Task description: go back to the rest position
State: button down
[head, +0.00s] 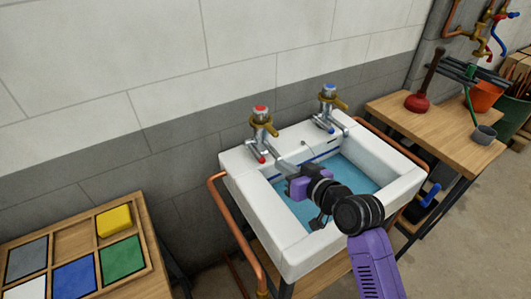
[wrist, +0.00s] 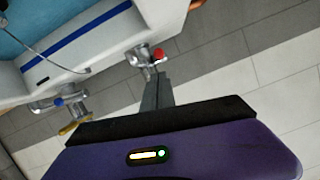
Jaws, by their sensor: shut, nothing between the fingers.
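My gripper (head: 279,165) reaches over the white sink from the lower right in the head view. Its grey fingers (wrist: 158,78) are shut and empty, and their tips point at the red-marked tap (head: 262,119). In the wrist view the fingertips overlap the base of that tap, close to its red part (wrist: 159,54); I cannot tell whether they touch. The sink (head: 296,259) holds blue water (head: 354,180), partly hidden by my arm.
A blue-marked tap (head: 328,98) stands to the right on the sink's back edge. Copper pipes (head: 228,213) run beside the sink. A tray (head: 150,222) of coloured blocks is at the lower left. A wooden bench (head: 447,124) with a red plunger (head: 420,100) stands right.

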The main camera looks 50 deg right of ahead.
notch_tip(320, 180, up, 4)
jog(key=s+d+r+m+t+h, duration=0.1)
jog(key=s+t+h, duration=0.1)
jog(key=s+h, duration=0.1)
jog(key=s+a+f+n+y, duration=0.2)
jog(key=s+a+n+y, duration=0.1)
jog(key=s+a, duration=0.8)
jog(key=s+a+f+n+g+y, duration=0.1)
jog(key=s+a+f+n+y, duration=0.1)
jog(key=s+a, duration=0.9)
jog(key=s+n+y, duration=0.1)
jog(key=s, duration=0.2)
jog(key=shift+a+f, duration=0.3)
jog(key=shift+s, duration=0.1)
